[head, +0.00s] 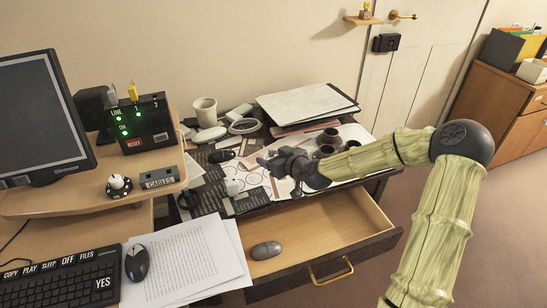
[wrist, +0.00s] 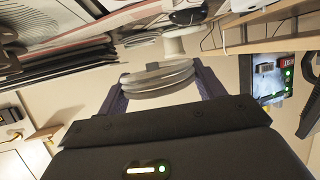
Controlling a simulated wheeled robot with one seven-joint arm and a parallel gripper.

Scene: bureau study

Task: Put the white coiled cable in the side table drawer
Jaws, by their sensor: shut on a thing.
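The white coiled cable (wrist: 160,80) is a stack of pale loops between the two purplish fingers of my gripper (wrist: 162,86) in the wrist view. My gripper is shut on it. In the head view my gripper (head: 268,160) is above the cluttered top of the side table, behind the drawer; the held cable cannot be made out clearly there. The side table drawer (head: 335,233) is pulled open, with a wooden inside and a brass handle (head: 331,272). A grey mouse (head: 266,250) lies in it at the left; the rest of its floor looks bare.
A pale ring-shaped thing (head: 243,126), a white mug (head: 204,110), dark cups (head: 328,138) and a stack of folders (head: 306,103) crowd the side table. The desk at left holds a monitor (head: 40,115), a black box with green lights (head: 138,124), papers (head: 186,260) and a keyboard (head: 65,282).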

